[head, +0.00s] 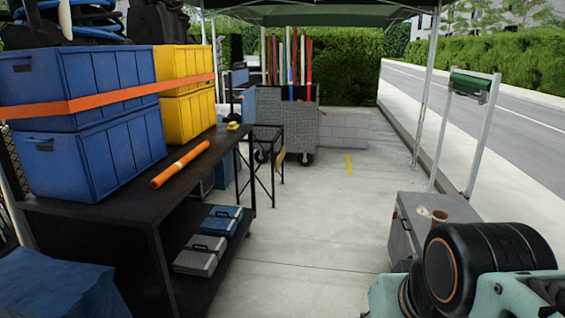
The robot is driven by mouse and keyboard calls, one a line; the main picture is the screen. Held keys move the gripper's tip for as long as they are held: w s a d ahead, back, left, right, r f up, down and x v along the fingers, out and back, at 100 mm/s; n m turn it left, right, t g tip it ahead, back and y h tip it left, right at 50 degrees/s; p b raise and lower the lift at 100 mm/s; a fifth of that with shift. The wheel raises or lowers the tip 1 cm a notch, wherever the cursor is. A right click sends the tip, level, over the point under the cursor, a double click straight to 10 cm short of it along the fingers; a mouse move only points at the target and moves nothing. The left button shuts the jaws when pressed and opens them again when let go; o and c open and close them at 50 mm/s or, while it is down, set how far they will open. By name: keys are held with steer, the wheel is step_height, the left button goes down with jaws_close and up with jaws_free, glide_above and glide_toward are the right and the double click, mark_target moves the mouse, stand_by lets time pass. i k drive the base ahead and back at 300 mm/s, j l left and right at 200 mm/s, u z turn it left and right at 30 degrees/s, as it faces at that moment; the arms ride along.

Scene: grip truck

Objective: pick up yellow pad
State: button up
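A small yellow object (233,125) lies on the far end of the black table (120,207); it may be the yellow pad, but it is too small to tell its shape. My gripper's fingers do not show; only teal and black parts, likely of my own arm, show at the lower right.
Blue crates (95,152) and yellow crates (187,105) stand on the table, with an orange tube (180,164) in front. Tool cases (199,256) lie on the lower shelf. A grey cart (287,122) stands behind, and a grey cabinet (405,236) at right. The middle floor is clear.

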mark_target(232, 126)
steer(key=i+u, duration=0.1)
steer(key=i, duration=1)
steer(key=i+j+z, duration=0.1)
steer(key=i+z, duration=0.15)
steer(key=i, duration=2.2)
steer(key=i+u, duration=0.3)
steer(key=i, duration=0.25)
steer(key=i+l+u, duration=0.1)
steer(key=i+u, duration=0.2)
steer(key=i, duration=0.2)
steer(key=i+j+u, duration=0.1)
steer(key=i+u, duration=0.4)
steer(key=u, duration=0.2)
steer(key=i+u, duration=0.25)
steer(key=u, duration=0.15)
